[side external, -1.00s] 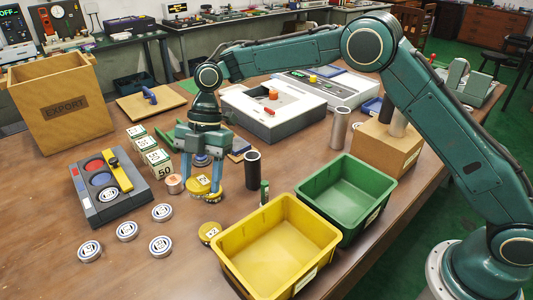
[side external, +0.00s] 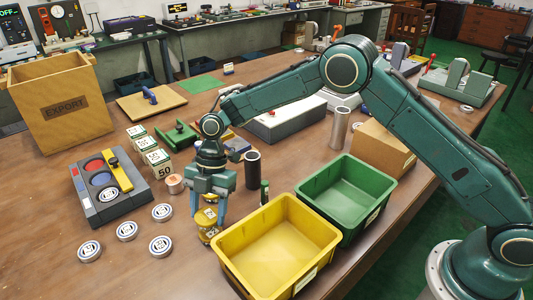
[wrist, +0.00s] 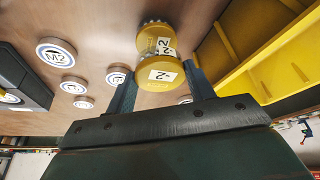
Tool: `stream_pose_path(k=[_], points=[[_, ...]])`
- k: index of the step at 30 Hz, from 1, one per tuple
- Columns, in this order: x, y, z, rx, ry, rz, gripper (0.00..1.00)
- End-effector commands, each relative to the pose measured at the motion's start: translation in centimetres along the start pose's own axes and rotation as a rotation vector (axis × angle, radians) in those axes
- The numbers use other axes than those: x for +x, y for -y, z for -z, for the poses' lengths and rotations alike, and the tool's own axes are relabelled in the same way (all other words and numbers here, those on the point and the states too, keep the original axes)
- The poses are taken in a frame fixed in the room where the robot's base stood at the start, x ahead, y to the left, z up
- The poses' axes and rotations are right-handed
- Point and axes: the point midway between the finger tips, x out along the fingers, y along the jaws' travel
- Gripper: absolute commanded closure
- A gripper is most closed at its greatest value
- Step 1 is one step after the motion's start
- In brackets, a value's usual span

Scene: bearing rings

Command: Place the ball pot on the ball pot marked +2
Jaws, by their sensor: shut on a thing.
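My gripper (side external: 208,216) points down with its two fingers shut on a yellow ball pot (side external: 209,213), the held one. It is directly above a second yellow ball pot (side external: 208,236), which stands on the table beside the yellow bin. In the wrist view the held pot (wrist: 158,84) is between the fingers, with a white label showing a 2. The lower pot (wrist: 155,35) appears just beyond it, in line, also with a white label. The signs on the labels are hard to read. I cannot tell whether the two pots touch or a small gap remains.
The yellow bin (side external: 232,248) is close on the right, with the green bin (side external: 345,227) behind it. Several silver discs (side external: 161,246) lie to the left, near a grey tray (side external: 107,214). A dark cylinder (side external: 252,170) stands behind right.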

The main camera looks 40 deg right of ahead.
Motion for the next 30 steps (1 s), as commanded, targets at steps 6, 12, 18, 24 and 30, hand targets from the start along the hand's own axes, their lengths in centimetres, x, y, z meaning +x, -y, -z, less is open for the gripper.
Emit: stream_pose_path(k=[6,12,18,24,30], points=[[2.3,0.0,-0.9,0.001,0.0,0.001,0.73],[2.9,0.0,-1.2,0.0,0.001,0.0,0.73],[2.9,0.0,-1.2,0.0,0.001,0.0,0.73],[3.1,0.0,-1.3,0.0,0.001,0.0,0.37],[3.1,0.0,-1.3,0.0,0.001,0.0,0.25]])
